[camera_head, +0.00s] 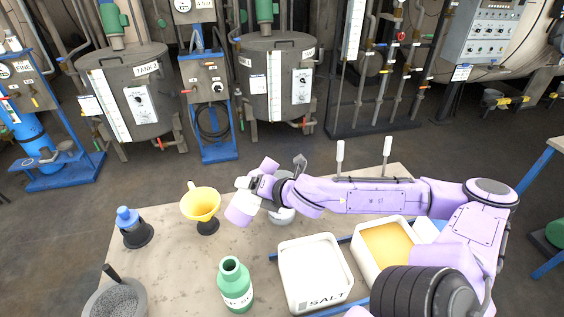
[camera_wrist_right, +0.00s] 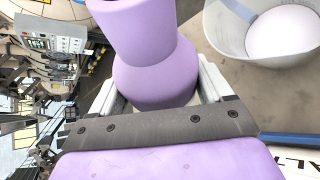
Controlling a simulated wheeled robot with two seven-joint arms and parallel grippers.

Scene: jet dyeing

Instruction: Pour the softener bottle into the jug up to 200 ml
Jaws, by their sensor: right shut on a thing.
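The lilac softener bottle (camera_head: 240,208) is held tilted in my right gripper (camera_head: 262,187), above the table and to the right of the yellow funnel. In the right wrist view the bottle (camera_wrist_right: 152,75) sits between the two pale fingers of the right gripper (camera_wrist_right: 158,92), which is shut on it. A pale grey container, probably the jug (camera_head: 281,215), stands under my right forearm and is partly hidden. It also shows in the right wrist view (camera_wrist_right: 232,35) with a whitish round surface inside. Its level marks cannot be read. My left gripper is not in view.
A yellow funnel (camera_head: 201,204), a blue-topped bottle (camera_head: 127,217), a green bottle (camera_head: 236,287) and a grey bowl (camera_head: 115,302) stand on the table (camera_head: 175,262). A white bin (camera_head: 312,274) and a bin with yellow contents (camera_head: 388,246) are at the right. Tanks stand behind.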

